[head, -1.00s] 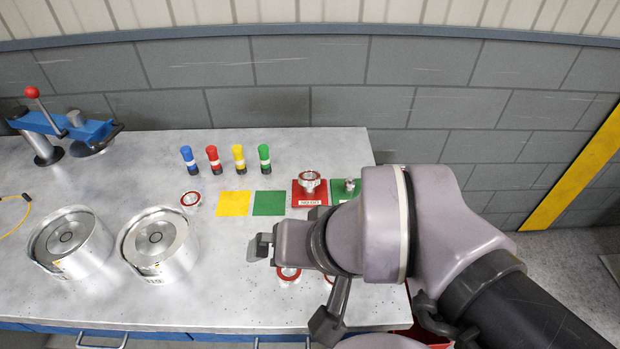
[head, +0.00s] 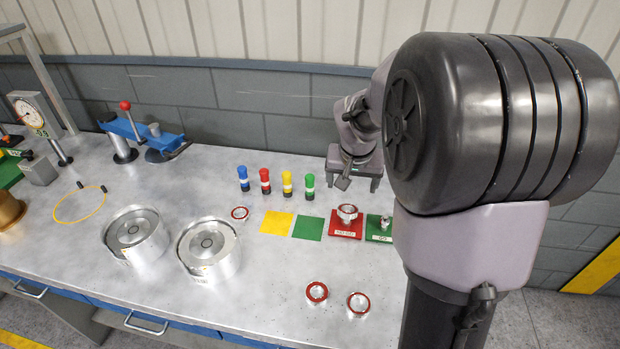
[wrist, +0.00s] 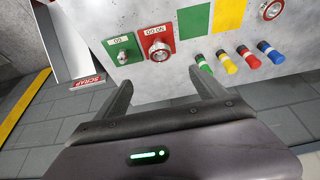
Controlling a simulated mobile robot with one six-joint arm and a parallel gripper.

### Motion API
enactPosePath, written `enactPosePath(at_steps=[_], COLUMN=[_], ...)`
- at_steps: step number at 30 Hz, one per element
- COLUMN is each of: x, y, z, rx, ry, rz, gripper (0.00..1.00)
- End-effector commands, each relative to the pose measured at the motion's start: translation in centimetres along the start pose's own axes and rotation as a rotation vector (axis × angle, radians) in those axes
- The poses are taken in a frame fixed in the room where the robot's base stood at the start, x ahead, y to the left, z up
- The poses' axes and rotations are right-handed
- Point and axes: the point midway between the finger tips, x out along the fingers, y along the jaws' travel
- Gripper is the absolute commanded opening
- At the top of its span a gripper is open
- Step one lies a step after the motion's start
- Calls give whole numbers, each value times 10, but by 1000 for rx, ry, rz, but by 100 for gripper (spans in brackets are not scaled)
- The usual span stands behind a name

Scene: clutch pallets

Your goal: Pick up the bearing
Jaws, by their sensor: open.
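Several small red-rimmed metal rings look like bearings. One ring (head: 240,213) lies near the yellow square, and two more, a left front ring (head: 317,292) and a right front ring (head: 358,303), lie near the table's front. Which one the task means I cannot tell. My gripper (head: 357,182) is open and empty at the back of the table, above and behind the red NO GO pad (head: 335,228), apart from the rings. In the wrist view, its fingers (wrist: 160,80) are spread, with the NO GO pad (wrist: 151,37) and green GO pad (wrist: 122,50) beyond them.
Two silver housings, left (head: 137,240) and right (head: 210,252), stand on the table's left half. Several coloured pegs (head: 265,181) stand near the back. A blue press (head: 145,135) is farther left. A SCRAP chute (wrist: 85,80) shows in the wrist view. My arm hides the table's right end.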

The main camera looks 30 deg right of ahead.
Motion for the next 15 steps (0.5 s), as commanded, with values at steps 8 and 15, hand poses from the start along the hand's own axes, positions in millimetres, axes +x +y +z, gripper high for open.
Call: enactPosePath(at_steps=[8,15], x=[78,120], y=[-1,-1], z=[5,3], rx=[-2,-1], ry=[-6,-3], rz=[0,-1], gripper=[81,81])
